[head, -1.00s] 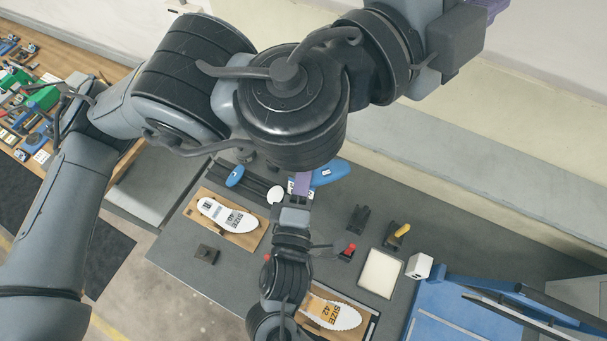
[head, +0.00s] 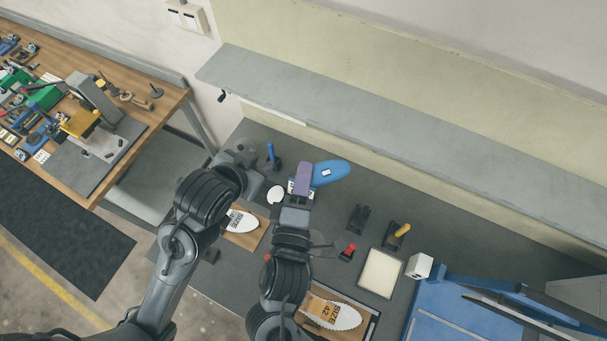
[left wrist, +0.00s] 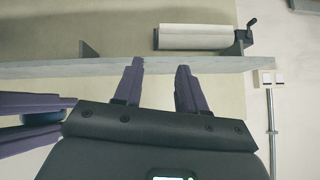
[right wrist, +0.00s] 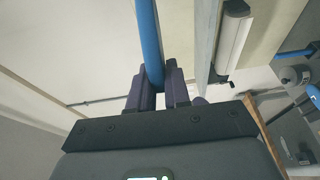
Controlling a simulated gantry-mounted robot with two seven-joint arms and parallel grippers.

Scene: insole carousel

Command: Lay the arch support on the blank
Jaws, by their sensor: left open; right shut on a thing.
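My right gripper (head: 301,192) is shut on a blue, elongated rounded piece with a small white label (head: 332,173), which looks like the arch support. In the right wrist view the blue piece (right wrist: 149,40) stands edge-on between the purple fingers (right wrist: 158,88). My left gripper (left wrist: 158,85) is open and empty in its wrist view; its fingers are hard to make out in the head view. A white blank marked SIZE 42 (head: 333,314) lies at the bottom, partly hidden by my right arm. A white blank marked SIZE 40 (head: 238,222) lies at left, partly hidden by my left arm.
A white-topped tray (head: 380,273), a white box (head: 419,267), a red-topped item (head: 348,252) and a yellow-handled item (head: 401,231) stand right of my right arm. A blue frame (head: 445,312) is at lower right. A grey shelf (head: 400,125) runs behind the table.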

